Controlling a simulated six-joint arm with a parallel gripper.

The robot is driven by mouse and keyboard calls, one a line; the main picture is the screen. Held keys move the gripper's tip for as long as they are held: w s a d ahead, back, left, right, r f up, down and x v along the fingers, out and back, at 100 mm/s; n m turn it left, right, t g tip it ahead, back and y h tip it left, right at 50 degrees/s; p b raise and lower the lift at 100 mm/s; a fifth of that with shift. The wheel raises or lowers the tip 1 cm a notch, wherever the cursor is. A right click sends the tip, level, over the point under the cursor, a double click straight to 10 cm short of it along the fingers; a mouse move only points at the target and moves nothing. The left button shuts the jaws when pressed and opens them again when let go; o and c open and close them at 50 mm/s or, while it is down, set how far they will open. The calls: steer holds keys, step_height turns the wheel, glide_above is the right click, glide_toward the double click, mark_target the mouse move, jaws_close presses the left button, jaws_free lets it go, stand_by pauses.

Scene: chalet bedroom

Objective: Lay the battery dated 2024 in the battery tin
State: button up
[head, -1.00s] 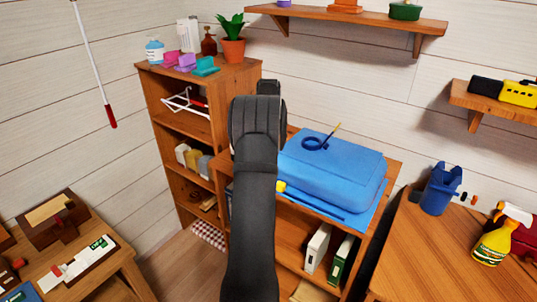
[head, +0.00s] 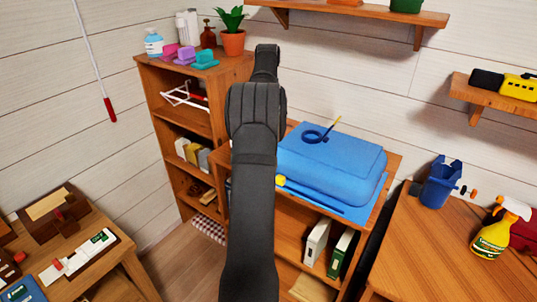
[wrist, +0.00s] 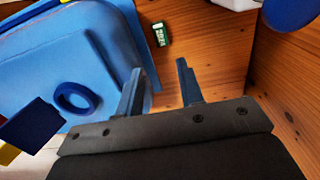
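A small dark green battery (wrist: 160,34) with pale print lies on the wooden surface in the wrist view, close beside the blue case. The print is too small to read surely as a date. My gripper (wrist: 160,68) is open, with its two fingers apart and nothing between them. The battery shows beyond the fingertips, roughly in line with the gap. In the head view my arm hides the gripper and the battery. I cannot make out a battery tin for certain in either view.
A large blue case (head: 330,165) with a blue ring (head: 314,135) on top stands on the low cabinet; it also fills the left of the wrist view (wrist: 60,50). A wooden wall (wrist: 292,80) rises at the right in the wrist view. Bare wood (wrist: 215,60) lies between.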

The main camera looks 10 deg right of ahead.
steer(key=f, duration=1.4)
steer(key=shift+s+a+f, duration=0.15)
steer(key=shift+s+a, duration=0.05)
steer(key=shift+s, duration=0.1)
steer(key=shift+c, duration=0.2)
jaws_close()
